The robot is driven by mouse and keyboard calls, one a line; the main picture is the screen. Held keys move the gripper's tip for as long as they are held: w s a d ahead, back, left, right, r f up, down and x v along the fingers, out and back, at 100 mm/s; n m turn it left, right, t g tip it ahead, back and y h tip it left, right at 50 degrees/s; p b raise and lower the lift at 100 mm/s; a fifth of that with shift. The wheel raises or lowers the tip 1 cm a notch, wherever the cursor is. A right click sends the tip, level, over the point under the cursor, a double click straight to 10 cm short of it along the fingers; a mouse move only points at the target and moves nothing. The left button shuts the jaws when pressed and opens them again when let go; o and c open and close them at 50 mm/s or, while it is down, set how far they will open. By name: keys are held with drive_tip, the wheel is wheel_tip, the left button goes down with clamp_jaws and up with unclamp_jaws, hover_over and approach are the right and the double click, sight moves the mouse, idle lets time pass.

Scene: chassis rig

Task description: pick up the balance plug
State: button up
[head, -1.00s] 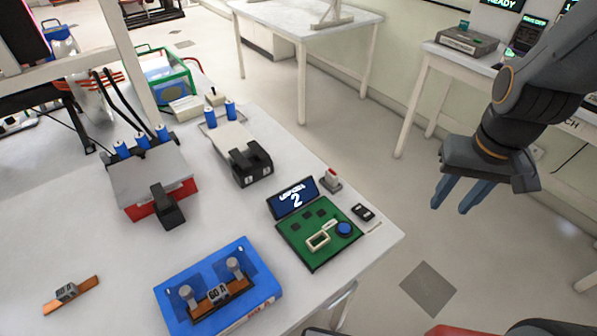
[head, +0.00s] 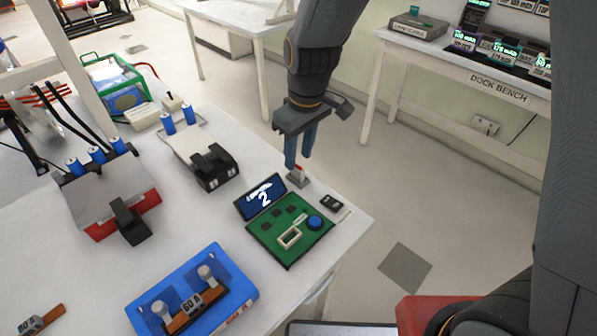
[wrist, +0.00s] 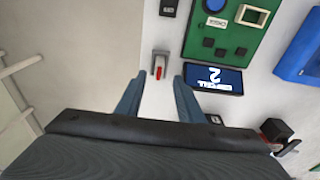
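A small red-and-white piece stands in a grey holder (head: 298,180) near the table's right edge, beside the screen. It looks like the balance plug, though no label is readable on it. It also shows in the wrist view (wrist: 159,70), just past the fingertips. My gripper (head: 299,161) points down close to this piece in the head view. In the wrist view my gripper (wrist: 157,83) has its two blue fingers apart, with the piece beyond the gap between them. Nothing is held.
A green board (head: 290,232) with a screen (head: 262,196) showing "2" lies next to the holder. A small black module (head: 332,203) is to its right. A blue fuse tray (head: 240,285) and a black-ended device (head: 214,168) stand nearby.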

sight(298, 166)
drive_tip(key=shift+w+a+f+p, duration=0.15)
drive_tip(key=shift+f+p, duration=0.3)
drive_tip(key=shift+f, duration=0.85)
drive_tip(key=shift+w+f+p, duration=0.1)
drive_tip(key=shift+f+p, duration=0.35)
drive_tip(key=shift+f, duration=0.85)
clamp_jaws()
